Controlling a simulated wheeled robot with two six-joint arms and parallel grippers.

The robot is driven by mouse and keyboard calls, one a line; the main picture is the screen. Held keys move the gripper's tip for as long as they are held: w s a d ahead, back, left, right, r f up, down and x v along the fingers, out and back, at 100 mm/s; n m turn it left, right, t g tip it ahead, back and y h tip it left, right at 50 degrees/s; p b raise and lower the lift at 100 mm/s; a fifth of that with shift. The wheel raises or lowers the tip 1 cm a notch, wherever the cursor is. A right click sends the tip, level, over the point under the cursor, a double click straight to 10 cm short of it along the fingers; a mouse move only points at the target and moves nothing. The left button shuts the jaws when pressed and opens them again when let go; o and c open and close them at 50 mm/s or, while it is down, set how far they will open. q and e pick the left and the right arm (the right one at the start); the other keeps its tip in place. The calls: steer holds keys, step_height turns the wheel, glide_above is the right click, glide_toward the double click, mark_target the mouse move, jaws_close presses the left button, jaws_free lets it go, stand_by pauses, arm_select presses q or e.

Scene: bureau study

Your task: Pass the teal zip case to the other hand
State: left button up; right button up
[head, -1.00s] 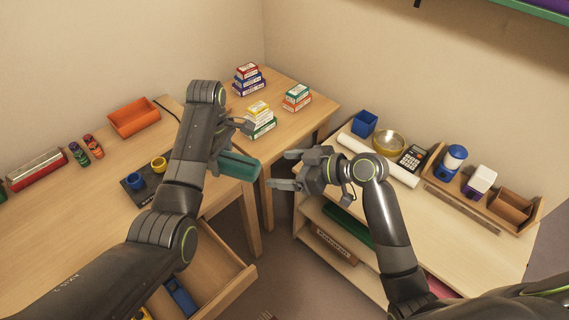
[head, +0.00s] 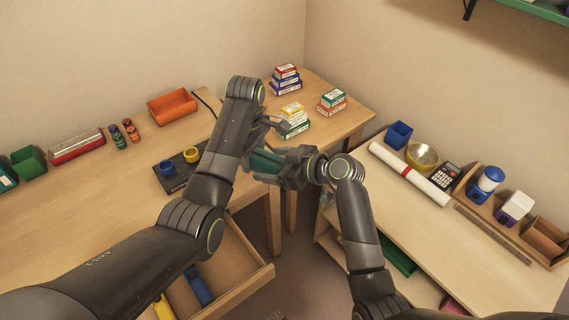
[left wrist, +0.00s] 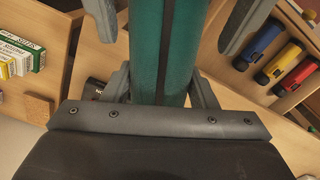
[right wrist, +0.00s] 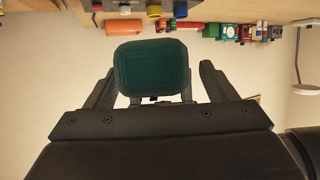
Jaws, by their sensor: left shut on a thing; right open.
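The teal zip case (head: 264,161) is held out over the gap between the desk and the shelf unit. My left gripper (head: 258,142) is shut on it; in the left wrist view the case (left wrist: 162,50) runs lengthwise away from the palm. My right gripper (head: 276,170) is open at the case's other end. In the right wrist view the case's end (right wrist: 152,68) lies between the spread fingers, with a visible gap on the right side. The left fingers are hidden behind the case there.
An open drawer (head: 232,275) with blue and yellow items is below my left arm. A dark mat (head: 180,178) with two cups lies on the desk. Stacked small boxes (head: 292,120) stand behind the grippers. The shelf unit right holds a white roll (head: 400,170) and a calculator (head: 444,176).

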steer(key=shift+w+a, duration=0.1)
steer(key=shift+c, duration=0.2)
steer(key=c, duration=1)
arm_select(q)
steer(key=o, duration=1.1)
arm_select(e)
steer(key=shift+c, duration=0.4)
